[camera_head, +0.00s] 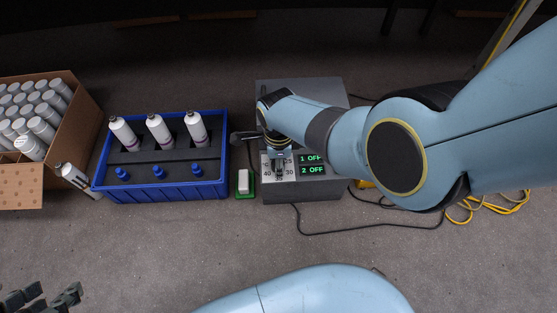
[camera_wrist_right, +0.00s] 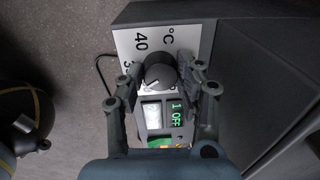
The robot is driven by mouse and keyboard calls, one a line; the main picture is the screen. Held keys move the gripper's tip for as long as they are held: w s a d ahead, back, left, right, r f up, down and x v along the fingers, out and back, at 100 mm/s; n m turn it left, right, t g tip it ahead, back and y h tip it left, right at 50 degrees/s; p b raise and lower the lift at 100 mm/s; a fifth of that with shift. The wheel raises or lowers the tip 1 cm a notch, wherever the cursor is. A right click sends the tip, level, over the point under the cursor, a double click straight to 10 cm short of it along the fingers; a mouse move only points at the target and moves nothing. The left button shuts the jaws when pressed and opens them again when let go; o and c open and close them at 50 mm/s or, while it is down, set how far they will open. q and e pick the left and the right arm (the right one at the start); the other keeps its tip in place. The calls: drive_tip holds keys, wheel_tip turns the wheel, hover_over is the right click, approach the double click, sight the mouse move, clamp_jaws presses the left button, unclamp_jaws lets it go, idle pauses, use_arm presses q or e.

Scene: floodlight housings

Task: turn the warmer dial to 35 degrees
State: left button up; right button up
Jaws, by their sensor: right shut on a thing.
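The warmer (camera_head: 330,92) is a grey box with a white, numbered scale panel (camera_head: 268,170) and a green display (camera_head: 311,164) reading 1 OFF and 2 OFF. In the right wrist view the black round dial (camera_wrist_right: 161,70) sits between the fingers of my right gripper (camera_wrist_right: 160,78), which is shut on it. A white mark on the dial points to the lower left there. The 40 shows above it; the figure beside the dial is partly covered. In the head view my right gripper (camera_head: 279,160) hides the dial. My left gripper (camera_head: 42,300) is open and empty at the bottom left corner.
A blue crate (camera_head: 160,192) with white bottles and blue-capped items stands left of the warmer. A cardboard box (camera_head: 88,115) of white cans is farther left, with one bottle (camera_head: 76,179) beside it. A white switch (camera_head: 243,181) on green and loose cables (camera_head: 370,227) lie near the warmer.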

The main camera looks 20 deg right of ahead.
drive_tip(key=shift+m, duration=1.7)
drive_tip(key=shift+m+b, duration=0.3)
drive_tip(key=shift+m, duration=1.3)
use_arm(q)
drive_tip(key=shift+s+f+t, duration=0.3)
drive_tip(key=shift+f, duration=0.6)
drive_tip(key=shift+w+r, duration=0.2)
use_arm(e)
drive_tip(key=o, duration=1.1)
use_arm(q)
drive_tip(key=shift+w, duration=0.1)
use_arm(e)
drive_tip(key=shift+o, duration=0.2)
